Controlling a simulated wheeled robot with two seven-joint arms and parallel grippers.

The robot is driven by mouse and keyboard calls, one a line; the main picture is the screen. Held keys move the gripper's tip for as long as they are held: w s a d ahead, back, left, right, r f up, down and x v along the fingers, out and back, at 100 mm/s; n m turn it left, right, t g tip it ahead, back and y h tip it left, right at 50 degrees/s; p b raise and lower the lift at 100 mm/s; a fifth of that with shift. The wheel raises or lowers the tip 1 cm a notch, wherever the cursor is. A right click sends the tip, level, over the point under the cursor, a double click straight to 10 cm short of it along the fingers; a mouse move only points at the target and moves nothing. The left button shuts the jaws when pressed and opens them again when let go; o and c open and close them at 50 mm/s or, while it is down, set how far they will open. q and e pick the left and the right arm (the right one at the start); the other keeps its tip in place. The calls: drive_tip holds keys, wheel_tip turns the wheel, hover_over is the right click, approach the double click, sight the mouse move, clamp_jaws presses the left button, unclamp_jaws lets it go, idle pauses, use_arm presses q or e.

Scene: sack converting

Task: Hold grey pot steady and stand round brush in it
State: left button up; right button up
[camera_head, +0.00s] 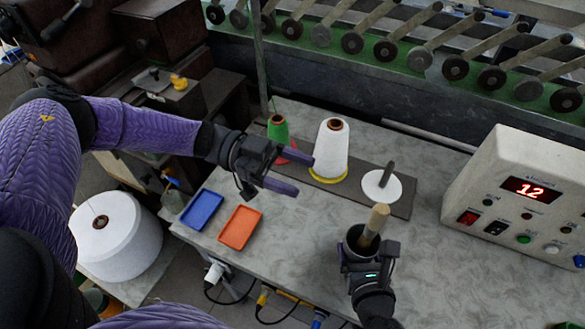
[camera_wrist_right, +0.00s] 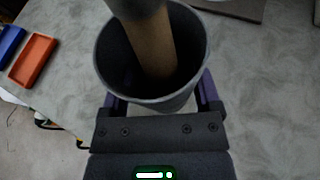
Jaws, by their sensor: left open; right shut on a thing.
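The grey pot (camera_head: 352,246) stands upright on the table near its front edge. It also shows in the right wrist view (camera_wrist_right: 180,98), with its open mouth toward the camera. My right gripper (camera_head: 368,257) is shut on the pot, one finger on each side. The round brush (camera_head: 374,224) is in the pot, leaning, its wooden shaft rising above the rim. In the right wrist view the brush (camera_wrist_right: 150,45) has a dark upper part, and its lower end is hidden inside the pot. My left gripper (camera_head: 304,174) is open and empty, up and left of the brush, apart from it.
A dark board (camera_head: 402,208) behind the pot carries a green cone (camera_head: 278,130), a white cone (camera_head: 331,150) and a white disc with a peg (camera_head: 382,186). Blue (camera_head: 202,209) and orange (camera_head: 240,227) trays lie left. A control box (camera_head: 520,195) stands right.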

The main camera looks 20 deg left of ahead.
idle(0.4)
drive_tip(key=o, duration=1.1)
drive_tip(key=shift+c, duration=0.2)
drive_tip(key=shift+s, duration=0.1)
